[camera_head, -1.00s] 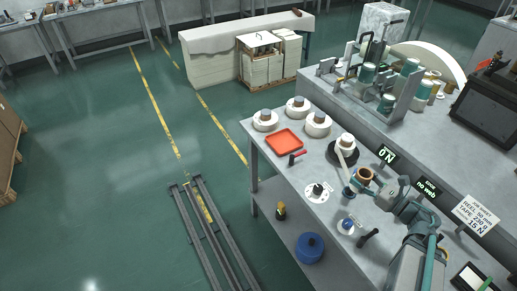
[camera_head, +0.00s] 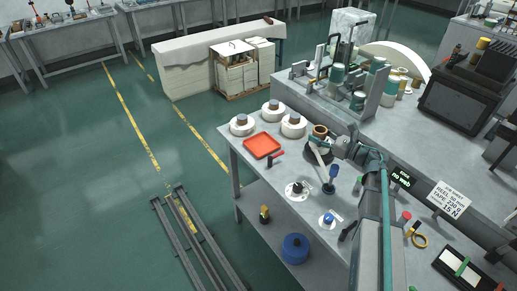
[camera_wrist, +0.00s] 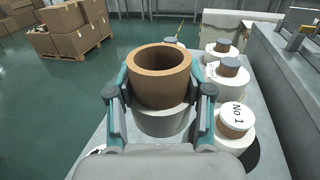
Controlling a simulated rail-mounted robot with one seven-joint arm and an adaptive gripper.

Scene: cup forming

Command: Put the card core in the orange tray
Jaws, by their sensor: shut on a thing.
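My gripper (camera_wrist: 160,95) is shut on the card core, an open brown ring (camera_wrist: 160,65), seen from above at a tilt. A pale cylindrical surface shows just below the brown ring; I cannot tell whether it belongs to the core. In the head view the core (camera_head: 320,131) is in the air above the bench, near the dark round disc (camera_head: 313,153). The orange tray (camera_head: 262,145) lies flat on the bench, left of the core, and looks empty. I cannot make out the tray in the wrist view.
Several white rolls (camera_head: 242,125) stand behind the tray. A white roll marked No 1 (camera_wrist: 236,118) stands close to the right of my gripper. A red-handled tool (camera_head: 277,155) lies by the tray's near right corner. A blue-topped stand (camera_head: 332,173) rises nearer on the bench.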

